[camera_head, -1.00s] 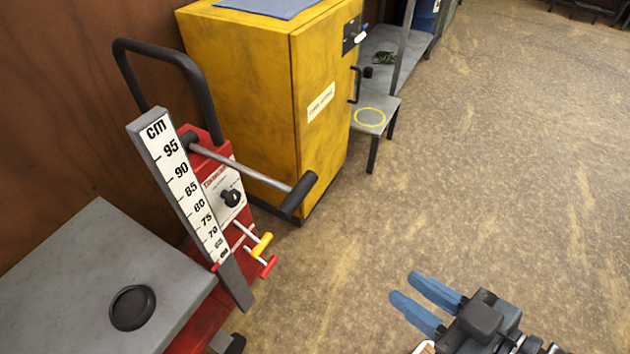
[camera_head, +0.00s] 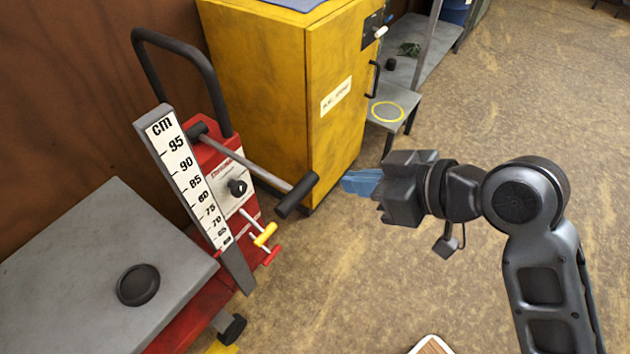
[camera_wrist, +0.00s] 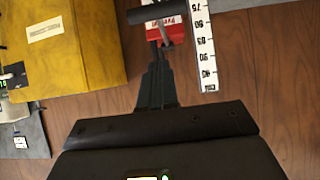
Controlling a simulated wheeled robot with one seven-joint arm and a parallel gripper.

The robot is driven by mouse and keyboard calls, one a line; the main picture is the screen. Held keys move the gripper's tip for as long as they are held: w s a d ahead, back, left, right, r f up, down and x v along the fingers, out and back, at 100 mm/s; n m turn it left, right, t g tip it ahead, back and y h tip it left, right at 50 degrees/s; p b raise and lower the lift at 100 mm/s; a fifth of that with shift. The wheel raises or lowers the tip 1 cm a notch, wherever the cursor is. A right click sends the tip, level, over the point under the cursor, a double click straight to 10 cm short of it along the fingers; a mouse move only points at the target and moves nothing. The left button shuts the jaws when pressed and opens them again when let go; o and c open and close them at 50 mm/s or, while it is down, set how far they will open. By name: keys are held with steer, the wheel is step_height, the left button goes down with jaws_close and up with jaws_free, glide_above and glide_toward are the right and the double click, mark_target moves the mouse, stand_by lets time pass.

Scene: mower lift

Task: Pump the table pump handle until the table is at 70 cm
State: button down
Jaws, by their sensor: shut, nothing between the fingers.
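The pump handle is a grey bar with a dark grip (camera_head: 297,195), sticking out from the red pump unit (camera_head: 208,158). The grey lift table (camera_head: 85,255) is at the lower left. A white cm scale (camera_head: 190,180) stands by its corner; the table top is near the low end, exact reading unclear. My gripper (camera_head: 345,183) is shut and empty, its blue fingers pointing left, right of the grip and apart from it in the picture. In the wrist view, my gripper (camera_wrist: 155,72) points toward the handle grip (camera_wrist: 156,12), with the scale (camera_wrist: 203,45) to the right.
A yellow cabinet (camera_head: 285,90) stands behind the pump unit. A yellow-handled lever (camera_head: 265,235) and a red-handled lever (camera_head: 271,256) sit below the pump handle. A black round dish (camera_head: 138,285) lies on the table. A low grey bench (camera_head: 395,105) is at the back. Floor to the right is open.

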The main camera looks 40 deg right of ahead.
steer(key=shift+w+d+r, duration=0.1)
steer(key=shift+w+r, duration=0.05)
steer(key=shift+r, duration=0.15)
steer(key=b, duration=0.2)
glide_above(295, 188)
steer(key=s+d, duration=0.1)
steer(key=s, duration=0.3)
step_height(295, 188, down, 6)
step_height(295, 188, down, 2)
steer(key=shift+w+d+f, duration=0.1)
steer(key=shift+w, duration=0.05)
steer(key=shift+w+f, duration=0.15)
steer(key=shift+f, duration=0.55)
steer(key=shift+f, duration=0.1)
